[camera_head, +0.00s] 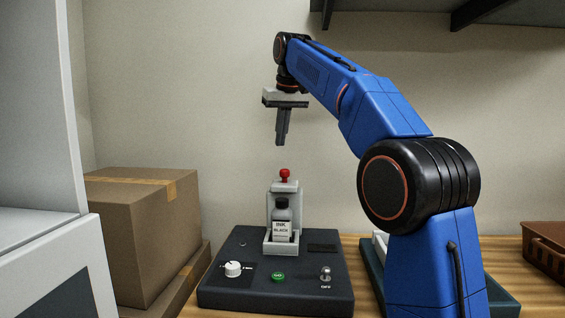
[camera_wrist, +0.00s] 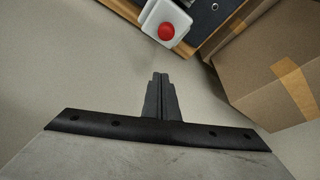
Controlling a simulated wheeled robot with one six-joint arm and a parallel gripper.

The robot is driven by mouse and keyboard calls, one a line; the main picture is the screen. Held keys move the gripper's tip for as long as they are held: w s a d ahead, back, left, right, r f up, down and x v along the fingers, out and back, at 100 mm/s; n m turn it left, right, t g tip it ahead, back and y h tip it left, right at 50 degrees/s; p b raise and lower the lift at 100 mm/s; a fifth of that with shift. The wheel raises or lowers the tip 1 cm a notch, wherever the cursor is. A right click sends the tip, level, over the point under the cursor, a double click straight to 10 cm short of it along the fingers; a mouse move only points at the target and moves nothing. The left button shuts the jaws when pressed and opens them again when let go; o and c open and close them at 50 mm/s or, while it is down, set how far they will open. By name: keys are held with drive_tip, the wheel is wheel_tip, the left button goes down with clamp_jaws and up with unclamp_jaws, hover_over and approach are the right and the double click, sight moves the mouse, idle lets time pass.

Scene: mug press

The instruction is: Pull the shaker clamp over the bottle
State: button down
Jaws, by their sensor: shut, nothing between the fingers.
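The shaker (camera_head: 275,288) is a dark box on the table with a light grey holder on top. The clamp (camera_head: 285,188) is a light grey plate with a red knob (camera_head: 284,174), above the bottle's cap. In the wrist view the clamp (camera_wrist: 152,16) and red knob (camera_wrist: 166,31) show at the top, beyond my fingertips. My gripper (camera_head: 281,143) is shut and empty, pointing down above the knob and apart from it. Its closed fingers also show in the wrist view (camera_wrist: 160,78). The bottle is hidden there.
The shaker panel has a white dial (camera_head: 233,269), a green button (camera_head: 278,277) and a metal toggle switch (camera_head: 325,273). Cardboard boxes (camera_head: 145,235) stand to the left. A dark shelf (camera_head: 440,12) hangs above. The wall stands behind.

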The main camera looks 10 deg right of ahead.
sight(281, 186)
drive_tip(key=f, duration=0.7)
drive_tip(key=shift+w+f, duration=0.15)
drive_tip(key=shift+w, duration=0.1)
drive_tip(key=shift+s+d+f, duration=0.1)
drive_tip(key=shift+s+f, duration=0.1)
drive_tip(key=shift+s, duration=0.75)
drive_tip(key=shift+s, duration=0.1)
drive_tip(key=s, duration=0.1)
drive_tip(key=s+a, duration=0.1)
drive_tip(key=s, duration=0.3)
drive_tip(key=shift+s+a, duration=0.1)
drive_tip(key=shift+a, duration=0.25)
drive_tip(key=shift+s, duration=0.15)
drive_tip(key=shift+a+f, duration=0.1)
